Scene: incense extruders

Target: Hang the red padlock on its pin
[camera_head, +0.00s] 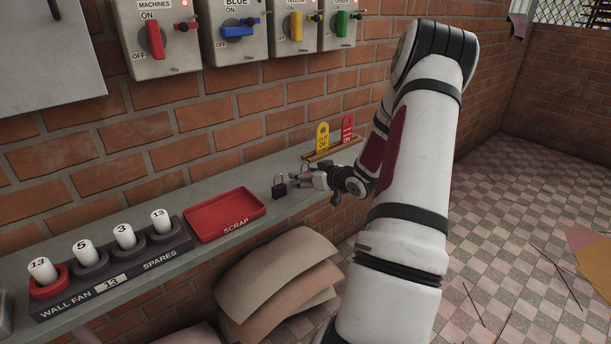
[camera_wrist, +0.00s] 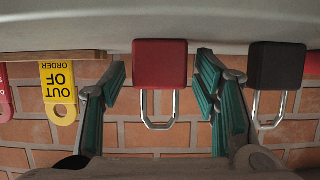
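The red padlock (camera_wrist: 160,62) shows in the wrist view, its silver shackle pointing down in the picture. My gripper (camera_wrist: 160,85) is open, with one teal finger pad on either side of the padlock and a visible gap on both sides. In the head view my gripper (camera_head: 308,179) is low over the shelf, just right of the black padlock; I cannot make out the red padlock there. I cannot identify its pin in either view.
A black padlock (camera_wrist: 275,66) sits close beside one finger; it also shows in the head view (camera_head: 279,188). Yellow (camera_head: 322,136) and red (camera_head: 347,128) tags stand behind my gripper. A red scrap tray (camera_head: 225,214) lies to the left. Switch boxes (camera_head: 155,35) hang above.

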